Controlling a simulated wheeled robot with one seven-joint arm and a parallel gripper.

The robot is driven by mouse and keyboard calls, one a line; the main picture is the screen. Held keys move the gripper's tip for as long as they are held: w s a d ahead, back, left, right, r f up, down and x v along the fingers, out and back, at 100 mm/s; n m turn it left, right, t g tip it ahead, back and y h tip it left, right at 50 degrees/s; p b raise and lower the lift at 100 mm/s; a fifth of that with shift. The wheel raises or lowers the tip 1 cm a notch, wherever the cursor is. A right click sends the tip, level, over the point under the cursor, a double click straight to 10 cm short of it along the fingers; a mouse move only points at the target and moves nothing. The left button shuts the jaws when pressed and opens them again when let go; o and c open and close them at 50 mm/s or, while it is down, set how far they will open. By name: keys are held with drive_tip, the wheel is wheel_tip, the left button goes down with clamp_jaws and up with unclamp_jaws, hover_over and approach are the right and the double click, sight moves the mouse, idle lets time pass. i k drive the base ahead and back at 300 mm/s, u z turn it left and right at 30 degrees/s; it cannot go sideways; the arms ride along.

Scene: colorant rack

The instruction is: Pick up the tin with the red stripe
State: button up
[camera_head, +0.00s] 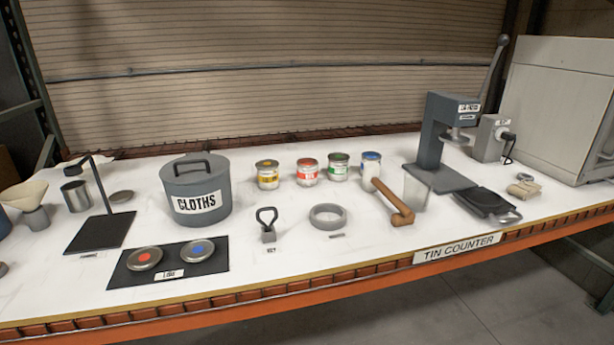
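The tin with the red stripe (307,172) stands upright on the white counter, in a row of small tins near the middle. A yellow-striped tin (267,175) is to its left and a green-striped tin (339,167) is close to its right. A blue-marked tin (371,165) stands at the right end of the row. The tins are apart from each other by small gaps. My gripper is not in view.
A grey pot labelled CLOTHS (196,190) stands left of the tins. In front are a weight-like block with a loop handle (268,224), a grey ring (327,216) and a brown bent-handled tool (393,203). A grey press (436,140) stands right.

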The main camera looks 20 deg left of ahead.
sight(307, 167)
drive_tip(key=z, duration=0.05)
drive_tip(key=i, duration=0.85)
